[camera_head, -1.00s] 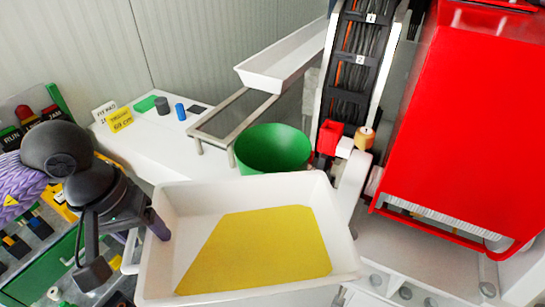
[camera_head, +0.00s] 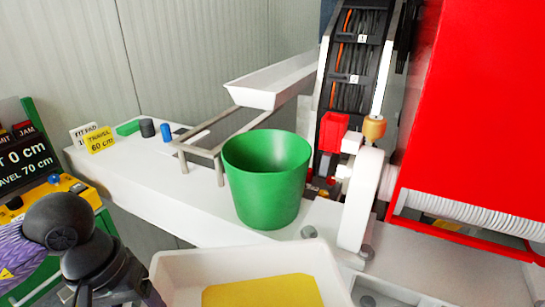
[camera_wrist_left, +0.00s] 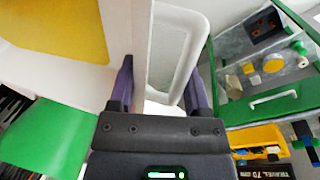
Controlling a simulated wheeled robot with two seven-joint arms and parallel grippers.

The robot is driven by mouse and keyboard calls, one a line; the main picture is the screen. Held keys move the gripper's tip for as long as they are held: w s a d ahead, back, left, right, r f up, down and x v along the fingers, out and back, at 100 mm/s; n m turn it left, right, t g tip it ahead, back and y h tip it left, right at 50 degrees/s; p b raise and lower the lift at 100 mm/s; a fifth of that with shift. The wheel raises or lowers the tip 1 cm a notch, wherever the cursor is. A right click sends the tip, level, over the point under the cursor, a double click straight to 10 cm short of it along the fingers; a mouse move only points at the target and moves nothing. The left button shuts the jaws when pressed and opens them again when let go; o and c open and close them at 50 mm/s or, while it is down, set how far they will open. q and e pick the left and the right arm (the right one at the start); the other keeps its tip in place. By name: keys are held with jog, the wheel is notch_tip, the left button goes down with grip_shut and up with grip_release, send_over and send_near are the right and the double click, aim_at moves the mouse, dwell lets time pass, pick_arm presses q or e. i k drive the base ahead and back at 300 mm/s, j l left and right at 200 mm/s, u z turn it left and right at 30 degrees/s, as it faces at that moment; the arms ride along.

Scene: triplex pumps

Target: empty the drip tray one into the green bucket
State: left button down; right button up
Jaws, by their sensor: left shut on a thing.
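A white drip tray (camera_head: 173,268) with a flat yellow fill (camera_head: 262,292) is at the bottom of the head view, its near part cut off. My left gripper is shut on the tray's side; in the left wrist view its fingers (camera_wrist_left: 158,78) straddle the tray wall and part of the white loop handle (camera_wrist_left: 197,30). The yellow fill also shows in the left wrist view (camera_wrist_left: 55,30). The green bucket (camera_head: 265,190) stands upright on the white ledge, beyond the tray in the head view and apart from it there. The bucket's bottom inside is hidden. My right gripper is out of view.
Another white tray (camera_head: 275,85) rests behind the bucket near a metal frame (camera_head: 215,150). A big red housing (camera_head: 460,110) and a white wheel (camera_head: 361,200) stand to the right. A green-edged control panel (camera_head: 35,165) is at left.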

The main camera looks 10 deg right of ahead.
aim_at(267, 169)
jog(key=k+j+z, duration=0.1)
jog(key=j+z, duration=0.2)
jog(key=z, duration=0.15)
jog(key=k+j+z, duration=0.15)
jog(key=z, duration=0.3)
jog(key=k+j+z, duration=0.2)
jog(key=z, duration=0.25)
jog(key=k+j+z, duration=0.15)
jog(key=z, duration=0.3)
jog(key=k+z, duration=0.4)
jog(key=i, duration=0.1)
